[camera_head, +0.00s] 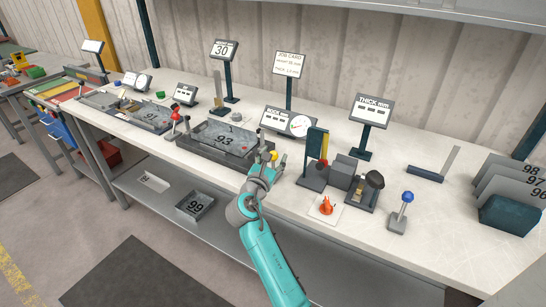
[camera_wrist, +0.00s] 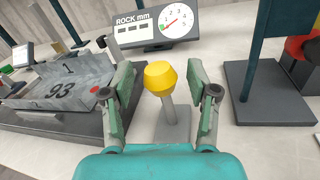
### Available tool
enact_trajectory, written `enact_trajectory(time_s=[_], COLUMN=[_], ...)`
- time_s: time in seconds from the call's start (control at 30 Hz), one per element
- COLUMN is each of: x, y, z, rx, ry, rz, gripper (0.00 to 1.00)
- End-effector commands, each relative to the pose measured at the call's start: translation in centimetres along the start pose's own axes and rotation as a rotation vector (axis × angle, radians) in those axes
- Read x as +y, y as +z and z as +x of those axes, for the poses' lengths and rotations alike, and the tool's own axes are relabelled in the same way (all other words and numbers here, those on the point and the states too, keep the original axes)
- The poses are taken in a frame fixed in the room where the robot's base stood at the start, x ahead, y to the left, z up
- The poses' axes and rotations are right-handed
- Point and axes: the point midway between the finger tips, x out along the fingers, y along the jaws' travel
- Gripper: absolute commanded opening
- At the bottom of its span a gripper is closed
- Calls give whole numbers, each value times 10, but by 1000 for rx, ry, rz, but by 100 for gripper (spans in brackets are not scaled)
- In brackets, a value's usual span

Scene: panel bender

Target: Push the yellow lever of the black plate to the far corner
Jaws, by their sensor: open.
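The yellow lever (camera_wrist: 160,77) has a faceted yellow knob on a short grey stem, rising from a small grey base block (camera_wrist: 176,130). In the head view its knob (camera_head: 274,155) shows at the right end of the black plate (camera_head: 196,148). The black plate (camera_wrist: 55,124) carries a grey tray marked 93 (camera_wrist: 60,90). My gripper (camera_wrist: 160,70) is open, with one finger on each side of the knob and gaps visible between. In the head view my gripper (camera_head: 269,160) partly hides the lever's stem and base.
A ROCK mm display with a dial (camera_wrist: 155,27) stands behind the lever. To the right is a dark stand with a post (camera_head: 315,165). A blue-knobbed lever (camera_head: 407,197) stands farther right.

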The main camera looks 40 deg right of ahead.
Motion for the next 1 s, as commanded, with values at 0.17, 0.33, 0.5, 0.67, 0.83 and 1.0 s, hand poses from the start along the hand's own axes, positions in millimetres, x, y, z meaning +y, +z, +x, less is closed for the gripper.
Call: enact_trajectory(time_s=[0.17, 0.33, 0.5, 0.67, 0.83, 1.0], x=[0, 0, 0, 0, 0, -1], y=[0, 0, 0, 0, 0, 1], z=[4, 4, 4, 4, 4, 8], rx=[-1, -1, 0, 0, 6, 50], ry=[1, 1, 1, 1, -1, -10], rz=[1, 1, 1, 1, 3, 13], gripper=[59, 59, 17, 0, 0, 0])
